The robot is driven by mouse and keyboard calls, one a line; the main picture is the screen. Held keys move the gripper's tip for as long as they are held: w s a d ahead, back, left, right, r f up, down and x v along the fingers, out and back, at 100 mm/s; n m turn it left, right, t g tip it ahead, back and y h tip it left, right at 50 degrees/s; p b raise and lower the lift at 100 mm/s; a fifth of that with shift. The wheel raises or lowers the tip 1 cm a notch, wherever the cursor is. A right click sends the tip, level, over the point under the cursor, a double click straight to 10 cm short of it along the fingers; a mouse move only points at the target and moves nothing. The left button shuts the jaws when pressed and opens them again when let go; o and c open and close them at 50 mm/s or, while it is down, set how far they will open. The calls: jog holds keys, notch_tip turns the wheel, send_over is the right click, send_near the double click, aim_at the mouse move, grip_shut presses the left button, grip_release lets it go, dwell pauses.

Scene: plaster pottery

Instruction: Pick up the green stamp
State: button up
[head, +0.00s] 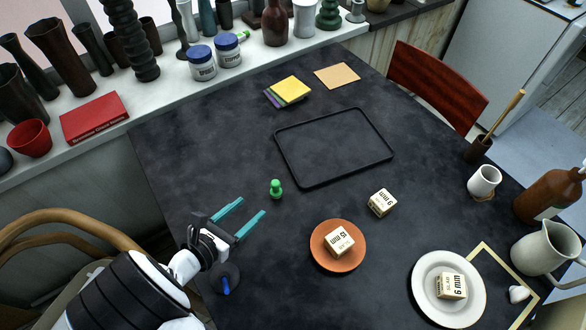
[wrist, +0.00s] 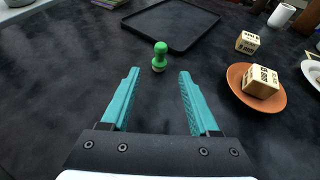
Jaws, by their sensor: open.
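The green stamp (head: 276,189) stands upright on the dark table, in front of the black tray's near left corner. It has a round knob on a wider base. In the wrist view the green stamp (wrist: 159,57) shows beyond the fingertips, roughly midway between them. My gripper (head: 248,212) is open and empty, with teal fingers spread apart. In the head view it is to the lower left of the stamp, with its fingers pointing up and to the right. In the wrist view my gripper (wrist: 158,75) does not touch the stamp.
An empty black tray (head: 281,152) lies beyond the stamp. A wooden block (head: 382,203) stands to the right. An orange saucer (head: 318,258) and a white plate (head: 424,300) each hold a block. A dark round piece with a blue part (head: 226,287) is near my gripper. Table around the stamp is clear.

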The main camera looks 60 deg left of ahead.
aim_at(273, 188)
jog(key=x, duration=1.2)
jog(key=shift+r, duration=0.1)
grip_shut()
